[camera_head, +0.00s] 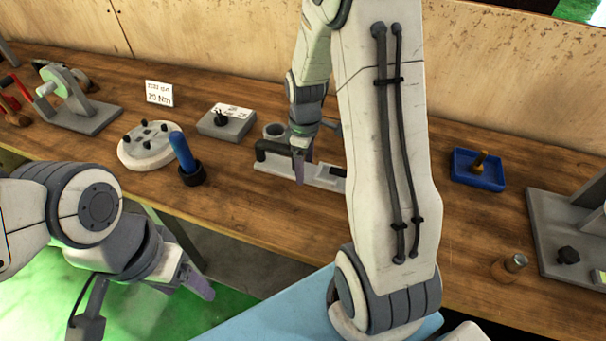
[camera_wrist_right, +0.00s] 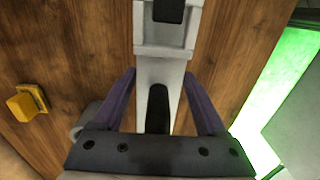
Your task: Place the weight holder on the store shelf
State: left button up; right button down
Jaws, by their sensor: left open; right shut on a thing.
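The likely weight holder is a long light-grey piece (camera_head: 325,178) with a black handle, at the middle of the bench in the head view. It also shows in the right wrist view (camera_wrist_right: 162,75), running between the fingers. My right gripper (camera_head: 301,160) points down and is shut on this piece, with one purple finger on either side of it in the right wrist view (camera_wrist_right: 160,85). I cannot tell whether the piece touches the bench. My right arm hides its right end. My left gripper (camera_head: 195,280) is open and empty, in front of the bench. I cannot make out a store shelf.
On the wooden bench (camera_head: 260,215) stand a round white plate with black knobs (camera_head: 148,150), a blue-handled tool (camera_head: 182,150), a grey block (camera_head: 226,124), a blue tray (camera_head: 465,175) and a small brown cylinder (camera_head: 508,267). Grey machine parts (camera_head: 545,235) stand at right.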

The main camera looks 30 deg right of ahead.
jog(key=shift+w+a+f, duration=0.2)
jog(key=shift+w+f, duration=0.05)
jog(key=shift+f, duration=1.9)
jog(key=shift+f, duration=0.15)
grip_release()
